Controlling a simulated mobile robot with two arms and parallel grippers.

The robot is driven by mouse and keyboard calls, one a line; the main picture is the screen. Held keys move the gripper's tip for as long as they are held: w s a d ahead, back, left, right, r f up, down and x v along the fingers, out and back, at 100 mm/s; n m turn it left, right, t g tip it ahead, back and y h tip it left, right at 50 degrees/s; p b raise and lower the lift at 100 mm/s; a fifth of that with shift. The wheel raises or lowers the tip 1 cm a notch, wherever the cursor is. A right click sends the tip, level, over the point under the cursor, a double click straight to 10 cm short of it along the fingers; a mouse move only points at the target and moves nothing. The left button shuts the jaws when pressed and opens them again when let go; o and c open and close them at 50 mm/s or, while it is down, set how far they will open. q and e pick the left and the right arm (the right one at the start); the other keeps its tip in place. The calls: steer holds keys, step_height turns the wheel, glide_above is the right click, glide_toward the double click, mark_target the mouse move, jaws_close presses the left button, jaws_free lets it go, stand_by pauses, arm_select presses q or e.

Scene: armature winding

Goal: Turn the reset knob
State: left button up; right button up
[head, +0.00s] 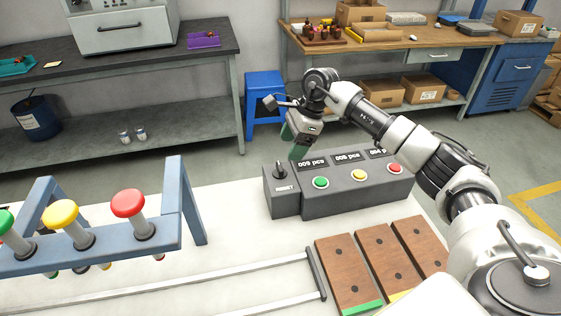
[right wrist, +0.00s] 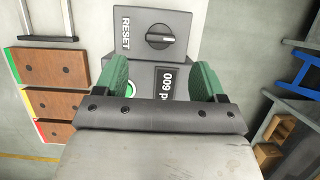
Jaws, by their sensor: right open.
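The reset knob (head: 280,169) is a dark round knob on top of a small grey box (head: 283,203) at the left end of the counter console (head: 350,198). In the right wrist view the knob (right wrist: 160,37) shows a white pointer mark beside the word RESET. My right gripper (head: 294,148) is above and just behind the knob in the head view. In the right wrist view its two green fingers (right wrist: 163,78) are apart and empty, with the knob ahead, between their lines and not touched. My left gripper is not in view.
The console has green (head: 320,182), yellow (head: 358,175) and red (head: 394,168) buttons and counter displays. A blue rack (head: 110,258) with coloured-top spindles stands at left on the white table (head: 235,235). Wooden blocks (head: 349,273) lie in front of the console.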

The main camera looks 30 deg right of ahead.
mark_target(280, 166)
steer(key=p+x, duration=0.1)
steer(key=x, duration=0.6)
steer(key=shift+a+f, duration=0.1)
steer(key=shift+a, duration=0.05)
steer(key=c, duration=0.9)
